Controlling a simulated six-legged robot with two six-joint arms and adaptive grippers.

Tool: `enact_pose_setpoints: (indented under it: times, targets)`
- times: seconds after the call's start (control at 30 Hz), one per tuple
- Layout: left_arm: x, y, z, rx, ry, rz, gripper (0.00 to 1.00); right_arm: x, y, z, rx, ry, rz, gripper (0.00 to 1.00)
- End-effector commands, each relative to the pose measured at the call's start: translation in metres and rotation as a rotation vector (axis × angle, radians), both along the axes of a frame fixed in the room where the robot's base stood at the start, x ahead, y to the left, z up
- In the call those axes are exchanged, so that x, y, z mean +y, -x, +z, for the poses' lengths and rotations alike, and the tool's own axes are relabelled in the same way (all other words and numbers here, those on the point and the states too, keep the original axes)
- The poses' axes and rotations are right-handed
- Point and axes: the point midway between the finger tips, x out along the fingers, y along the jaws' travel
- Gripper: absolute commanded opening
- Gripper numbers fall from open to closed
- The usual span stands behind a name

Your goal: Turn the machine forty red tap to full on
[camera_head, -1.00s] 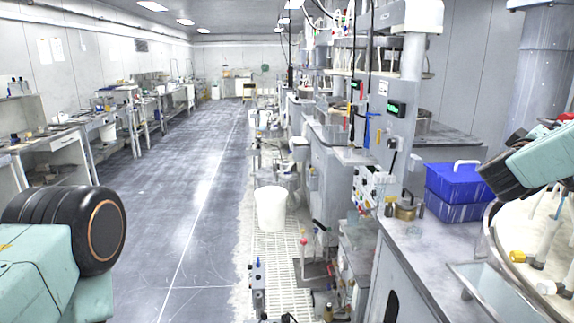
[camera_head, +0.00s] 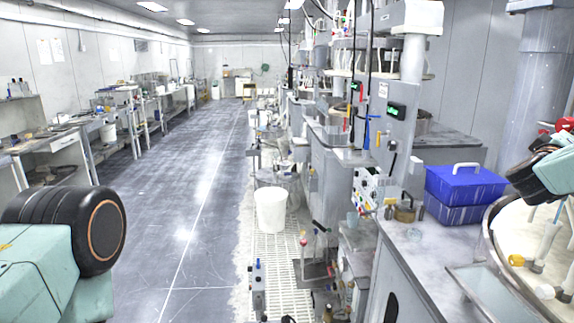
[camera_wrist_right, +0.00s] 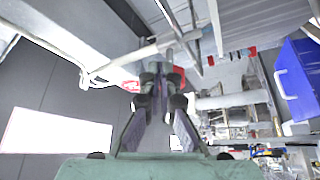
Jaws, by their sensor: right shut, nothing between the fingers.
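A red part (camera_head: 566,124) shows at the right edge of the head view, just above my right arm. In the right wrist view, red parts (camera_wrist_right: 130,85) show right around and behind the fingertips, beside a pale pipe. I cannot tell whether this is the machine forty red tap, nor how far a tap is turned. My right gripper (camera_wrist_right: 161,82) is shut and empty, its fingertips close to or in front of the red part. Contact cannot be told. My left gripper is out of the head view; only my left arm shows.
A blue lidded box (camera_head: 465,185) stands on the grey bench at right, and also shows in the wrist view (camera_wrist_right: 298,80). A round polishing basin (camera_head: 505,250) with pale hoses lies below my right arm. A white bucket (camera_head: 270,209) stands in the aisle; floor to its left is clear.

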Motion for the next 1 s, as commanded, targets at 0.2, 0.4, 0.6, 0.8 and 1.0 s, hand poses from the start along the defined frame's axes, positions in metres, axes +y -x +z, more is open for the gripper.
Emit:
enact_pose_setpoints:
  times: [0.2, 0.4, 0.6, 0.8, 1.0]
  targets:
    - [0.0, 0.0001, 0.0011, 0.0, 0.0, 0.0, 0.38, 0.0002, -0.0012, 0.0003, 0.0, 0.0, 0.0, 0.0]
    - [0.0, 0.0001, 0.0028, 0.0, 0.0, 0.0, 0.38, 0.0004, -0.0032, 0.0006, 0.0, 0.0, 0.0, 0.0]
    - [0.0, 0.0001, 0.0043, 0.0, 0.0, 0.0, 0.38, 0.0006, -0.0054, 0.001, 0.0, 0.0, 0.0, 0.0]
    - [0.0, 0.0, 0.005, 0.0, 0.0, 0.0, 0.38, 0.0008, -0.0059, 0.0012, 0.0, 0.0, 0.001, 0.0]
    - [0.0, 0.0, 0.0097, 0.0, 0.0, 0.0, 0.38, 0.001, -0.0064, -0.0004, 0.001, 0.001, 0.001, 0.0]
